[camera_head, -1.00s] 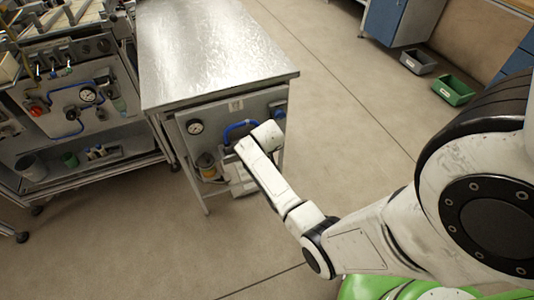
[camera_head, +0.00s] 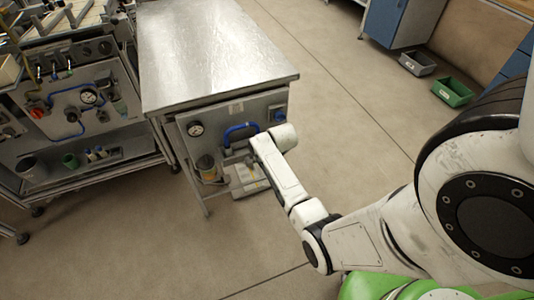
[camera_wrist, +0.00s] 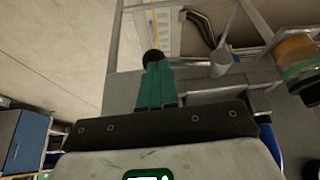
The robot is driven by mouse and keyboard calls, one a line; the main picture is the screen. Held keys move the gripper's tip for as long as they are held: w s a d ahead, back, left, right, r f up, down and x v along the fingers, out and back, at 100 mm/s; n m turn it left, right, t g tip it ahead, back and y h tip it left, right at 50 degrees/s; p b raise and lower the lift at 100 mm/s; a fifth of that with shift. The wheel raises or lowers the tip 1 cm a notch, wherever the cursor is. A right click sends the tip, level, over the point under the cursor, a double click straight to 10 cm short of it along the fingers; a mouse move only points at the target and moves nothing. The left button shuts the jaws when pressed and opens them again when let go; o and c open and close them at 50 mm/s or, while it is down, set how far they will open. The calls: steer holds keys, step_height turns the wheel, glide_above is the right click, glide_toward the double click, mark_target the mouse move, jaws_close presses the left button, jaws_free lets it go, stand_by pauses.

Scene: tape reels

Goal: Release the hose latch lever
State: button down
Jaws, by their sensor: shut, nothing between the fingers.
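A blue hose (camera_head: 240,130) arches over the front panel of the metal-topped bench in the head view. I cannot single out the latch lever there; my wrist hides part of the panel's right side. In the wrist view my gripper (camera_wrist: 154,75) shows green fingers held together, with nothing between them. A round black thing (camera_wrist: 152,57) shows at their tips; I cannot tell whether it is touched or only behind them. A pale cup-shaped part (camera_wrist: 221,64) on a rod is to the right, apart from the fingers.
The bench (camera_head: 210,50) has a bare metal top. A gauge (camera_head: 195,129) is on its panel, and a can (camera_head: 207,168) stands below. A second bench (camera_head: 85,110) stands at left. Grey and green bins (camera_head: 453,90) lie far right. The floor right of the bench is clear.

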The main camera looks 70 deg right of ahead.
step_height(320, 180, down, 10)
steer(key=w+a+m+t+y+b, duration=0.2)
steer(key=m+t+y+b, duration=0.1)
steer(key=t+y+b, duration=0.4)
steer(key=shift+w+t+b, duration=0.2)
steer(key=shift+t+b, duration=1.4)
steer(key=shift+b, duration=2.15)
steer(key=shift+w+a, duration=0.1)
